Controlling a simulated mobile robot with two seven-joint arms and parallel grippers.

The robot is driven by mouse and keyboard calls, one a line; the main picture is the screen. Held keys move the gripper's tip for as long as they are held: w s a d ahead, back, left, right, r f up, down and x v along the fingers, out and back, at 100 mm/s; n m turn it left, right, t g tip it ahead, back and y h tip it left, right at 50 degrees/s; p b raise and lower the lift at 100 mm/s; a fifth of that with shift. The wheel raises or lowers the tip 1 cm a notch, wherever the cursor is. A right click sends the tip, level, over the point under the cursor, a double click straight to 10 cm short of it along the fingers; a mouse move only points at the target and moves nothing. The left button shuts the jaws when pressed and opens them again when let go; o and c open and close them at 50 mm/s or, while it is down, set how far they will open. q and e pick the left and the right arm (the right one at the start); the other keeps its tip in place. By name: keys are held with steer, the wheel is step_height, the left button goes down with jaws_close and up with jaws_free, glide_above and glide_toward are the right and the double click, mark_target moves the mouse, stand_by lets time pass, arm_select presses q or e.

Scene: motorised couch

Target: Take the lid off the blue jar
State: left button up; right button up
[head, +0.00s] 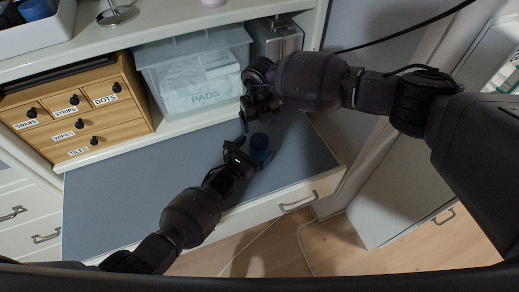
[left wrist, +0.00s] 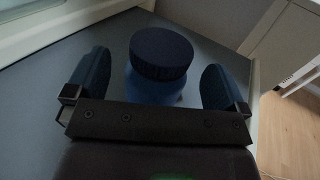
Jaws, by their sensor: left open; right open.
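The blue jar (head: 260,143) stands upright on the grey work surface in the head view. In the left wrist view its dark blue lid (left wrist: 161,52) sits on top of the lighter blue jar body (left wrist: 154,88). My left gripper (head: 250,152) is open and low by the jar; in the left wrist view the jar appears between its two blue fingers, with a gap visible on either side. My right gripper (head: 258,118) is open, just behind and above the jar in the head view, apparently empty. The arms partly hide the jar there.
A wooden drawer box (head: 75,110) with labelled drawers and a clear bin labelled PADS (head: 195,70) stand behind the grey surface (head: 120,200). A metal box (head: 277,38) is behind my right gripper. The surface's left part is clear.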

arm_select(q)
steer(key=shift+w+d, duration=0.2)
steer(key=shift+w, duration=0.1)
